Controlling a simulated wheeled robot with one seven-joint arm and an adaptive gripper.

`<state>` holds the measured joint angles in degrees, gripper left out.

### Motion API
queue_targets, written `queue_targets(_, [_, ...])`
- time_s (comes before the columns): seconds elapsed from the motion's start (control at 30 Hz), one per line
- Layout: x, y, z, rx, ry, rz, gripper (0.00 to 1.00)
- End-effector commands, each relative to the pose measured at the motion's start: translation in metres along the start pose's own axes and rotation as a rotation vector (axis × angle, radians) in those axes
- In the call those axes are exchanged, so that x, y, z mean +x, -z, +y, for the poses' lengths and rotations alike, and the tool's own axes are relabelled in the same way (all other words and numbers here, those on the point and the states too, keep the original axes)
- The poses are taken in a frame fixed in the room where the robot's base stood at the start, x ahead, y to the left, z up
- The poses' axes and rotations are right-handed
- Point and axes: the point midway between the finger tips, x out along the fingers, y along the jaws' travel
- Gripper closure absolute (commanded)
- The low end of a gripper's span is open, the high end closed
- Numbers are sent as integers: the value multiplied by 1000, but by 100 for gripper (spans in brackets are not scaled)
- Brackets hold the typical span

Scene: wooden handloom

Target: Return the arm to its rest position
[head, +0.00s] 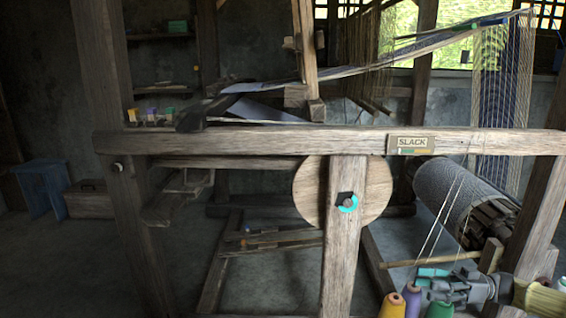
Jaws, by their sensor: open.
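My gripper (432,278) is low at the bottom right of the head view, a grey mechanism with teal parts toward its left end. It is open, and I see nothing held between its fingers. It is just above and behind the tops of several thread cones, including an orange one (392,306), a purple one (411,299) and a green one (439,310). I cannot tell whether it touches them. The lower part of my arm is cut off or hidden at the bottom right.
The loom's long front beam (240,141) crosses the view, with a "SLACK" sign (411,144). Below are a wooden disc (307,190) and a dark wound roller (463,197) near my gripper. A blue stool (45,188) stands at left. Floor at lower left is clear.

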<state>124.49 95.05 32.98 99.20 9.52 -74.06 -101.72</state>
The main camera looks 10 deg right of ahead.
Motion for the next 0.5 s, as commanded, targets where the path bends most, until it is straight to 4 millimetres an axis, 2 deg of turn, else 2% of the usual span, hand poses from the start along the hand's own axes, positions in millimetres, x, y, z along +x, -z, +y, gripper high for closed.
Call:
queue_targets(0.27, [74,-49,23,251,-34,-177,47])
queue_targets(0.5, [136,-111,30,476,-99,-354,47])
